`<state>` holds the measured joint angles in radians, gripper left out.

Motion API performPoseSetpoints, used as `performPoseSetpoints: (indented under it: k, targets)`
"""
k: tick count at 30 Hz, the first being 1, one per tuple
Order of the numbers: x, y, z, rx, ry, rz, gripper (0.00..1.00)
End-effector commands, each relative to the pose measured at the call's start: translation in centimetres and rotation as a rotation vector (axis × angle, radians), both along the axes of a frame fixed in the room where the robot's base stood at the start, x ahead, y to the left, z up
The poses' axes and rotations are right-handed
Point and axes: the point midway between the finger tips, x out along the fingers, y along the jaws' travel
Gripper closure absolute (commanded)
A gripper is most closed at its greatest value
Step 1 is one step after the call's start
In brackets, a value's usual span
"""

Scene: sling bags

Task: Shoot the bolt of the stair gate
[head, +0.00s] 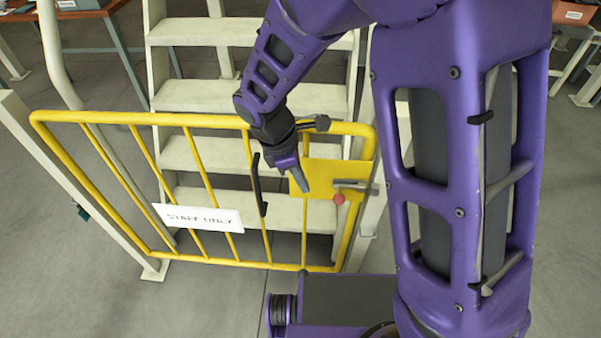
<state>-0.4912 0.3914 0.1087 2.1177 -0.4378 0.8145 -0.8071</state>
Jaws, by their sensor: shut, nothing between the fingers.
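The yellow stair gate (90,117) stands across the foot of pale metal stairs. A yellow plate (323,172) is fixed near its right end. The grey bolt (352,184) lies across the plate's right edge, towards the pale post on the right. A red knob (338,198) shows just below the bolt's left end. I cannot tell whether the bolt enters the post. My gripper (305,194) is shut and empty, pointing down in front of the plate, left of the red knob and apart from it in the picture.
A black upright handle (258,185) is on the gate left of the plate. A white "STAFF ONLY" sign (198,217) hangs on the bars. The pale stairs (205,96) rise behind. Tables with boxes stand at the back corners. Grey floor at the left is clear.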

Motion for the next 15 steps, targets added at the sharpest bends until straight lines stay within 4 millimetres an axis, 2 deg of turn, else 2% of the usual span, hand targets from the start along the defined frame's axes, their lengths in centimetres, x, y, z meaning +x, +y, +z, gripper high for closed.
performPoseSetpoints:
  k: [1,6,12,15]
  targets:
    - [0.0,-0.4,-1.4,-0.004,0.005,-0.001,1.0]
    - [0.2,-1.4,-4.7,-0.001,0.003,0.0,1.0]
    - [0.7,-4.2,-5.1,0.0,-0.001,-0.002,1.0]
    - [0.8,-4.9,-5.2,0.0,0.0,-0.001,1.0]
